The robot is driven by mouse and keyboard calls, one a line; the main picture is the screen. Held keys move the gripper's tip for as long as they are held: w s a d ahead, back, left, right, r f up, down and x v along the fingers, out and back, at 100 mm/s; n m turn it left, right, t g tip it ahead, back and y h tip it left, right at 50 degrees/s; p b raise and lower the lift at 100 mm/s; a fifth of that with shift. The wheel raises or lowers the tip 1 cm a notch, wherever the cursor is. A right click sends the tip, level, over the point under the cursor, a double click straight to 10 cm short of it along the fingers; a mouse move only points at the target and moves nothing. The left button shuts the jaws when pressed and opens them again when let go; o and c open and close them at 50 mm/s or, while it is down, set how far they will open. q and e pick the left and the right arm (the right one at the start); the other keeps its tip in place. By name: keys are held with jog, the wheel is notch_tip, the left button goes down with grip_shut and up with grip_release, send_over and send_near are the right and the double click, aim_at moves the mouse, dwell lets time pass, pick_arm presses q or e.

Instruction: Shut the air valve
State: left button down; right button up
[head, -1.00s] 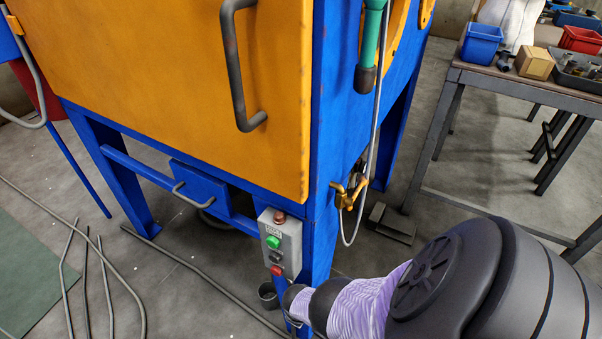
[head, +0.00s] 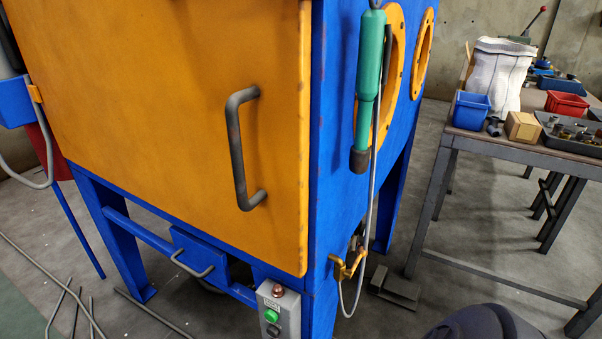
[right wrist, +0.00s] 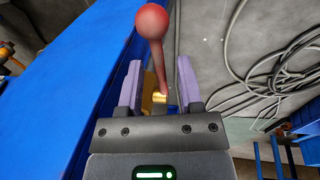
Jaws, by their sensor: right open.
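In the right wrist view a lever with a red ball knob (right wrist: 152,22) rises from a small brass body (right wrist: 158,98), which looks like the air valve. My right gripper (right wrist: 160,78) is open, with one purple finger on each side of the lever and brass body. I cannot tell whether either finger touches them. The red knob stands beyond the fingertips. In the head view the red lever is not visible, and only a dark part of my right arm (head: 482,325) shows at the bottom edge. My left gripper is in neither view.
A blue cabinet (head: 330,130) with an orange door (head: 150,110) fills the left and middle. A brass fitting (head: 348,266) with a grey hose is on its side, below a green-handled tool (head: 370,70). A loaded workbench (head: 470,140) stands right. Coiled cables (right wrist: 262,75) lie on the floor.

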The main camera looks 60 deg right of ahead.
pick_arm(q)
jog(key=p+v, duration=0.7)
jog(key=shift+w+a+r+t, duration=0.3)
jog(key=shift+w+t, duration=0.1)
pick_arm(e)
jog(key=v, duration=0.8)
jog(key=shift+r, duration=0.2)
pick_arm(q)
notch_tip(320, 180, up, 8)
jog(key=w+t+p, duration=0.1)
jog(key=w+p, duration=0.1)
jog(key=p, duration=0.6)
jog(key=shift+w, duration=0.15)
pick_arm(e)
jog(key=s+a+r+n, duration=0.1)
jog(key=s+a+r, duration=0.1)
jog(key=s, duration=1.2)
jog(key=s+a+r+g+y, duration=0.1)
jog(key=s+a+r, duration=0.1)
jog(key=s, duration=1.2)
jog(key=shift+a+n, duration=0.4)
jog(key=shift+a, duration=0.45)
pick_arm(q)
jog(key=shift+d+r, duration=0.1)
